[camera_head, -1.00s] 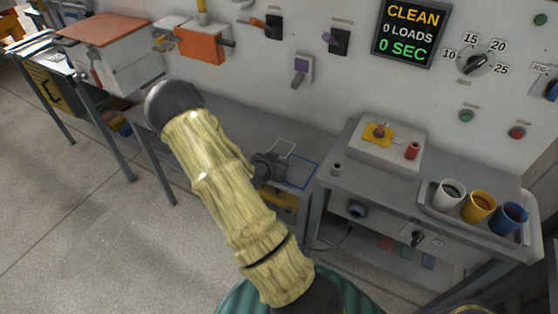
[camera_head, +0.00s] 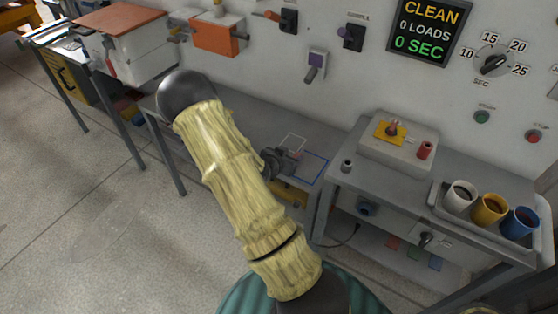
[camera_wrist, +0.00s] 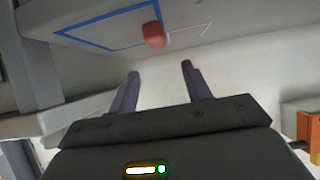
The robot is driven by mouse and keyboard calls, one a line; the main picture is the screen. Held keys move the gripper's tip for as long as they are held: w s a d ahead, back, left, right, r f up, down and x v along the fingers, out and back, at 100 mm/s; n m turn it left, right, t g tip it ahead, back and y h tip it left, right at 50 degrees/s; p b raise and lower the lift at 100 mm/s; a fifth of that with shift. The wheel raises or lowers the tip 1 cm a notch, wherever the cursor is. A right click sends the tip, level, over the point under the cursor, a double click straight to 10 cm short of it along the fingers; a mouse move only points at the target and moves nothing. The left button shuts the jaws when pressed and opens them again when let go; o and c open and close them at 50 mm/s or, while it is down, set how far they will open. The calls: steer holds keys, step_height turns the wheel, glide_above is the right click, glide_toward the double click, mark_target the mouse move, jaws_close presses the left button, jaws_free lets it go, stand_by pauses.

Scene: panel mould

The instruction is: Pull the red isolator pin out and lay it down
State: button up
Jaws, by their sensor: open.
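A red upright cylinder (camera_head: 424,150) stands at the right of a grey box on the right bench. A small red knob (camera_head: 392,130) sits on a yellow plate on the same box. I cannot tell which is the isolator pin. In the wrist view a short red piece (camera_wrist: 153,35) shows between a blue and a white outline; it is not visible in the head view. My gripper (camera_head: 284,158) is over the low middle bench, left of the box and well apart from it. In the wrist view its fingers (camera_wrist: 158,75) are spread with nothing between them.
The low bench carries a blue outline (camera_head: 322,172) and a white outline (camera_head: 292,137). A tray (camera_head: 488,233) with white, yellow and blue cups is at the right. A small grey socket (camera_head: 347,165) stands at the right bench's left end. An orange box (camera_head: 217,36) is on the wall.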

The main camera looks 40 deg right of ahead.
steer(key=p+v, duration=0.1)
steer(key=v, duration=1.6)
steer(key=a+r+n+y+p, duration=0.55)
steer(key=a+y, duration=0.35)
steer(key=a, duration=0.2)
steer(key=s+a+r+n+g+y+p, duration=0.1)
steer(key=s+a+r+n+y+p, duration=0.1)
steer(key=s+r+n, duration=0.5)
step_height(320, 180, up, 3)
steer(key=shift+a+r+n+g+p, duration=0.15)
steer(key=shift+a+n+g+p, duration=0.2)
steer(key=shift+n, duration=0.2)
steer(key=shift+w, duration=0.1)
